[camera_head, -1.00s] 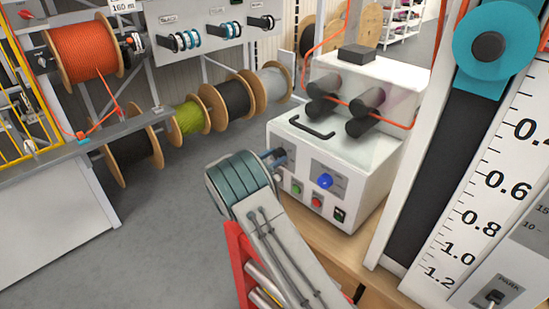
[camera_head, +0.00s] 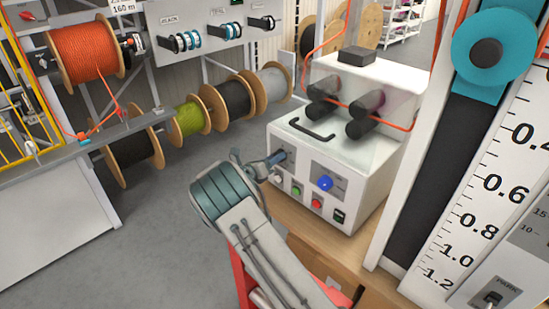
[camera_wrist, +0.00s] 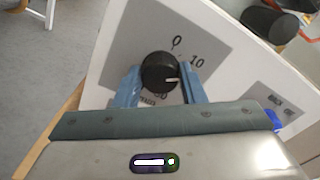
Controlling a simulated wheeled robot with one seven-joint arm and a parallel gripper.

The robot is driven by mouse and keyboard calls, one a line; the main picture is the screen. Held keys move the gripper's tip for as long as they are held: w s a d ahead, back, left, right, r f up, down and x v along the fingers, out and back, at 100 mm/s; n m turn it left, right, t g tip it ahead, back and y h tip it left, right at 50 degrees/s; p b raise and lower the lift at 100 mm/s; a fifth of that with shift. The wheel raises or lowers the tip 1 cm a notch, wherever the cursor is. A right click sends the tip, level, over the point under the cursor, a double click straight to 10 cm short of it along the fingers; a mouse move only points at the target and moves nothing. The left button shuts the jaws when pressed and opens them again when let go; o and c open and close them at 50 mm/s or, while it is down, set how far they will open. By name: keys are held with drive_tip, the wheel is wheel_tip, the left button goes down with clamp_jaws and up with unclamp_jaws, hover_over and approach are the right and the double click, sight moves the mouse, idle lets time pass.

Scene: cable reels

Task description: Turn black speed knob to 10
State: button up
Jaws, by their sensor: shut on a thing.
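The black speed knob (camera_wrist: 160,72) is round with a white pointer line, on a grey dial plate of the white machine (camera_head: 325,140). In the wrist view its pointer points right and slightly down, a little below the "10" mark. A "0" mark is above the knob; lower marks are partly hidden. My gripper (camera_wrist: 160,86) has one blue finger on each side of the knob and is shut on it. In the head view my gripper (camera_head: 277,158) reaches the left end of the machine's front panel, and the knob is hidden there.
A blue knob (camera_head: 325,182) sits right of the gripped knob on the same panel. Below are green (camera_head: 297,190) and red (camera_head: 316,203) buttons and a black switch (camera_head: 339,215). A black handle (camera_head: 312,128) is on top.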

drive_tip(key=shift+a+n, duration=0.1)
drive_tip(key=shift+n, duration=0.5)
drive_tip(key=o, duration=1)
drive_tip(key=b+v, duration=0.3)
drive_tip(key=v, duration=1)
drive_tip(key=shift+s+a, duration=0.25)
drive_tip(key=shift+s, duration=0.05)
